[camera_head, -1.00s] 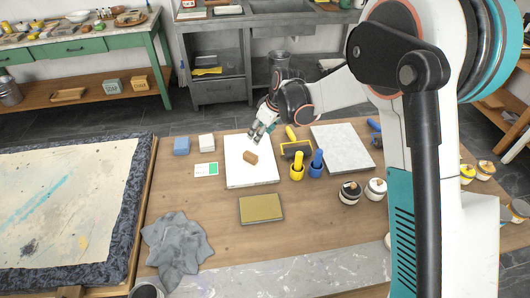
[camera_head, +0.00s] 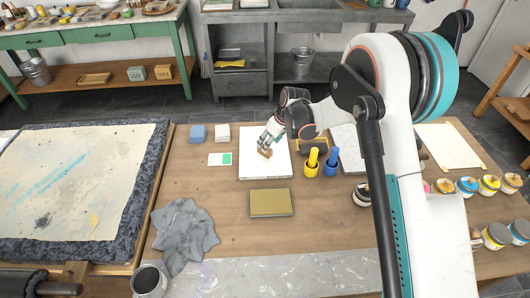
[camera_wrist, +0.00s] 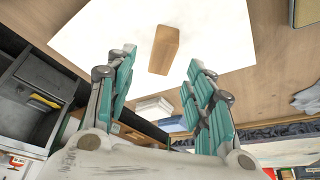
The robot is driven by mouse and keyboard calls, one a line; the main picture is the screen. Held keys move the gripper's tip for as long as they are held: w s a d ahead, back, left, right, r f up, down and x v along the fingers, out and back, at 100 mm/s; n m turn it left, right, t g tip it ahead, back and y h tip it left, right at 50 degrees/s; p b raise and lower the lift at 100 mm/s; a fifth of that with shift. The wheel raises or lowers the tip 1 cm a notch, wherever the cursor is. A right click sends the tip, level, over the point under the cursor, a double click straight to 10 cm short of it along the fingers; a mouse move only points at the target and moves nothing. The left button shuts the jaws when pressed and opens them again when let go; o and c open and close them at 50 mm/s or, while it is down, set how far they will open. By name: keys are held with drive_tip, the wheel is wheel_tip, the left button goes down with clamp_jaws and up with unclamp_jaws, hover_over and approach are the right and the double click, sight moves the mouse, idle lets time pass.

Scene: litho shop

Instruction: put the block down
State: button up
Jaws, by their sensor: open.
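The block (camera_head: 267,153) is a small brown wooden piece on the white slab (camera_head: 263,170), near its middle. In the wrist view the block (camera_wrist: 165,50) lies on the white surface, seen between and beyond the fingertips. My gripper (camera_head: 265,143) is just above and behind the block in the head view. In the wrist view my gripper (camera_wrist: 160,66) is open, with teal-padded fingers apart on either side and a gap to the block. I cannot tell the exact height of the fingertips above the slab.
A yellow holder (camera_head: 312,163) and a blue holder (camera_head: 331,162) stand right of the slab. An olive-gold block-like pad (camera_head: 270,203) lies in front. A blue block (camera_head: 197,133), a white block (camera_head: 222,133) and a card (camera_head: 220,159) are left. A grey cloth (camera_head: 181,234) lies front left.

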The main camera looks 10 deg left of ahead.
drive_tip(key=b+x, duration=0.1)
drive_tip(key=x, duration=0.4)
drive_tip(key=shift+s+b, duration=0.2)
drive_tip(key=shift+b, duration=0.15)
drive_tip(key=shift+d+r, duration=0.1)
drive_tip(key=shift+c, duration=0.5)
clamp_jaws()
drive_tip(key=shift+r, duration=0.15)
